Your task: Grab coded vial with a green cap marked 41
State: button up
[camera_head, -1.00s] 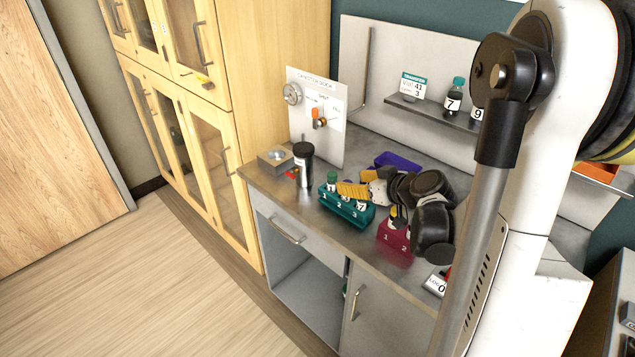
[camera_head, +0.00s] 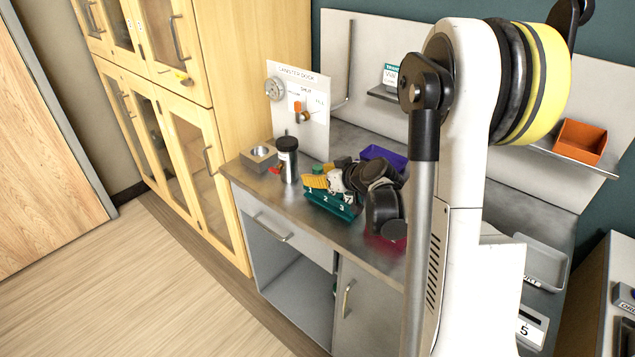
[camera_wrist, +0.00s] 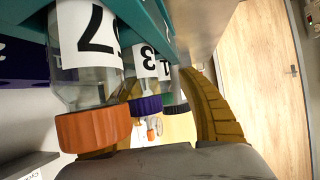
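The teal rack (camera_head: 331,205) with slots marked 1, 2 and 3 stands on the steel bench. A green cap (camera_head: 318,169) shows at its left end, behind my yellow fingers; its vial's label cannot be read there. My gripper (camera_head: 314,182) is low over the rack. In the wrist view its yellow fingers (camera_wrist: 165,95) are spread, with a gap between them. I cannot tell whether the farthest one is the green-capped vial.
My arm hides much of the shelf. The upright panel (camera_head: 300,105) stands behind the canister.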

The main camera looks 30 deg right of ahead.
jog(key=c, duration=0.8)
jog(key=shift+o, duration=0.2)
jog(key=shift+r, duration=0.15)
